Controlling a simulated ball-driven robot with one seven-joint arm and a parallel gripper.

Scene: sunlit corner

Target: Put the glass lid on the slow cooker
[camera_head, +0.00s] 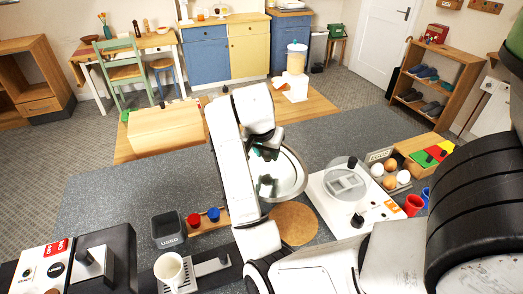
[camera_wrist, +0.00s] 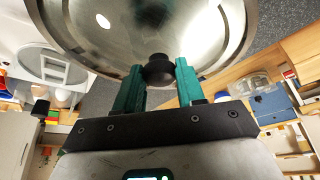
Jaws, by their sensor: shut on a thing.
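My gripper (camera_head: 265,168) is shut on the dark knob of the glass lid (camera_head: 290,175), which has a shiny metal rim. The lid is held up in the air, tilted, above the grey counter. In the wrist view, the green fingers of my gripper (camera_wrist: 159,76) stand on either side of the black knob (camera_wrist: 158,68), and the lid (camera_wrist: 215,35) fills the top. I cannot clearly make out a slow cooker; part of the counter is hidden behind my arm and the lid.
A round wooden board (camera_head: 293,223) lies below the lid. Right of it is a white appliance (camera_head: 372,215) with a clear round top, then a tray of eggs (camera_head: 402,178). Red and blue knobbed pieces (camera_head: 194,219) and a dark "USED" bin (camera_head: 167,230) are on the left.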

